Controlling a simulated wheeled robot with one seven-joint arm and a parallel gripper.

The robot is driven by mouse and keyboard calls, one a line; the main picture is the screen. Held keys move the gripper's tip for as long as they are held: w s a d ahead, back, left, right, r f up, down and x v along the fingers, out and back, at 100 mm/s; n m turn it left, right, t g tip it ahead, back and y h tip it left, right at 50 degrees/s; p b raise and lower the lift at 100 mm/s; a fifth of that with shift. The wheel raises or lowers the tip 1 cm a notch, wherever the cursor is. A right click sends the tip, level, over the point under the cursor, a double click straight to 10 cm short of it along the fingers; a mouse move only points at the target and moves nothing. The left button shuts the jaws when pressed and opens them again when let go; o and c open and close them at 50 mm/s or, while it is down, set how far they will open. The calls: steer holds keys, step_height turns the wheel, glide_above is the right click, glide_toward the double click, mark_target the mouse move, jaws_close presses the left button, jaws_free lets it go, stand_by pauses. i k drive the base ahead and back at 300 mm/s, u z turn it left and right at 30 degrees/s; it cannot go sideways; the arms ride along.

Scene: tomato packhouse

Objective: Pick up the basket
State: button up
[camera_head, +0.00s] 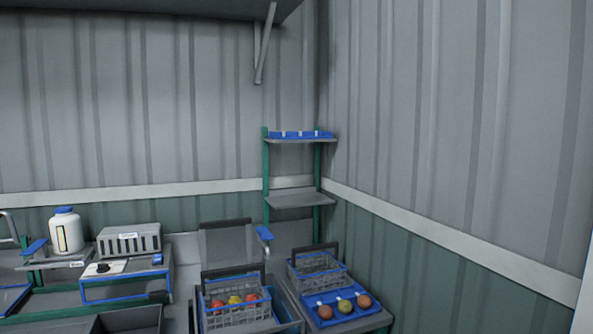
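Two wire baskets show low in the head view. The nearer basket (226,319) is grey with a blue rim and a dark upright handle. It holds red and yellow round fruit, likely tomatoes, and its bottom is close to the lower picture edge. The other basket (308,278) stands farther back to the right, also with a dark handle, and no fruit can be made out in it. I cannot tell which basket the task means. My gripper is not in view.
A blue tray (351,315) with several fruits stands before the farther basket. A shelf rack (290,199) stands in the corner. At left are a white jug (65,235), a grey slotted box (129,240) and a dark crate (128,319). Corrugated walls close the back and right.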

mark_target(259, 266)
steer(key=z, duration=0.1)
steer(key=i, duration=1.1)
steer(key=u, duration=0.85)
steer(key=i, duration=0.6)
steer(key=u, duration=0.55)
